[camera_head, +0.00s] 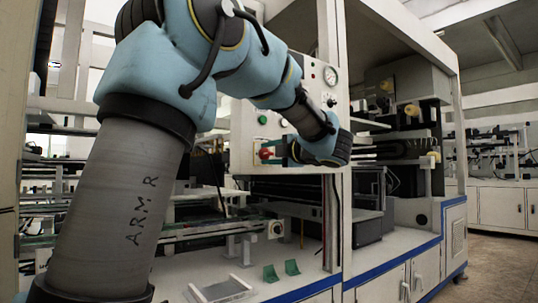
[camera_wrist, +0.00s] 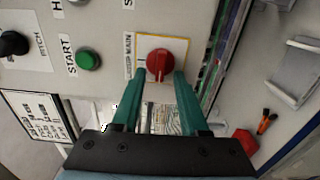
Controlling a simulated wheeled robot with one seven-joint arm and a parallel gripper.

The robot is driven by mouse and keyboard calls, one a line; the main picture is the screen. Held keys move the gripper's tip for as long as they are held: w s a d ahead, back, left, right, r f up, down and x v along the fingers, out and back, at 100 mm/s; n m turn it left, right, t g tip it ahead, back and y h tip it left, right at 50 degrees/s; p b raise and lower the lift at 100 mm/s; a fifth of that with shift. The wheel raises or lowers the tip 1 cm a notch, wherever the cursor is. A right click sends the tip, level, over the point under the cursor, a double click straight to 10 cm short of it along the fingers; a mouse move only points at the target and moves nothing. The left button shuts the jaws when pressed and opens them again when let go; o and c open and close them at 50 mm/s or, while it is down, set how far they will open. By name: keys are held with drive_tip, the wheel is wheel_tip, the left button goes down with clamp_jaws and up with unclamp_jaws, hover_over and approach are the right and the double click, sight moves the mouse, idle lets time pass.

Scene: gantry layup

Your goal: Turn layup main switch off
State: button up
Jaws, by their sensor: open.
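The main switch is a red rotary knob (camera_wrist: 160,64) on a white plate with a yellow border, beside a label reading "MAIN". It also shows in the head view (camera_head: 265,154) on the front of the machine's control panel. My gripper (camera_wrist: 160,78) is open, with its two green fingers reaching to either side of the knob's lower part. I cannot tell whether the fingers touch the knob. In the head view my gripper (camera_head: 284,153) is at the panel, just right of the knob.
A green START button (camera_wrist: 88,59) and a black knob (camera_wrist: 12,43) sit left of the switch in the wrist view. A gauge (camera_head: 330,76) is higher on the panel.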

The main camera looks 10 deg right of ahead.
drive_tip(key=v, duration=1)
drive_tip(key=shift+s+d+p, duration=0.2)
drive_tip(key=shift+s+p, duration=0.15)
drive_tip(key=shift+w, duration=0.1)
